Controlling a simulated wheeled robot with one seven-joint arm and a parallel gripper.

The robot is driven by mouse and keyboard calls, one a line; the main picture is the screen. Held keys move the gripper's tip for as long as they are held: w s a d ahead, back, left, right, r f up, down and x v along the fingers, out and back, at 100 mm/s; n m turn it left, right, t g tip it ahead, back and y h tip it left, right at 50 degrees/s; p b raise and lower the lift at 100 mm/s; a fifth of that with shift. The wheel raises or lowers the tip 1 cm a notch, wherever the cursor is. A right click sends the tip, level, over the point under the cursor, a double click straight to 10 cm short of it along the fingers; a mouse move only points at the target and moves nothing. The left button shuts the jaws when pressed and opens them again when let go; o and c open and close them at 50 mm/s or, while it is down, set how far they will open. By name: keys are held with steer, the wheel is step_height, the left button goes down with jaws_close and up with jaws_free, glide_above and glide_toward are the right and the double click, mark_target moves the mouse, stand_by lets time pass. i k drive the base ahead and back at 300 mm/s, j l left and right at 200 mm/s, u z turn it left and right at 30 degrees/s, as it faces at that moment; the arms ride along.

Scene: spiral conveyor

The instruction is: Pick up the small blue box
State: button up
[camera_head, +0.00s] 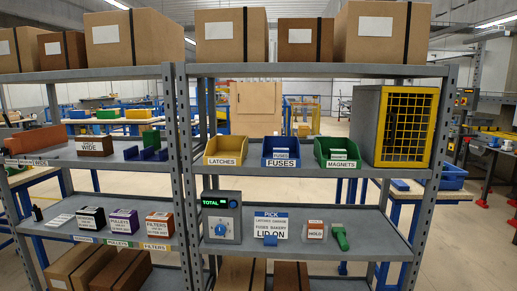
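My gripper is not in view. Several blue things show, and I cannot tell for sure which one the task names. A blue open bin (267,153) labelled FUSES stands on the middle shelf of the right rack, between a yellow bin (210,152) and a green bin (322,150). A small blue-and-white labelled box (281,153) shows inside the blue bin. A small blue block (400,184) shows just below that shelf at the right, apparently on a table behind the rack. A small blue piece (270,241) is at the foot of the PICK sign (270,223).
A grey box with a yellow grille (405,125) fills the shelf's right end. Small boxes (124,221) stand on the left rack (185,180). Cartons (230,36) line the top.

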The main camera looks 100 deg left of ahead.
mark_target(277, 153)
steer(key=u, duration=2.55)
steer(key=i+l, duration=0.1)
steer(key=i, duration=0.35)
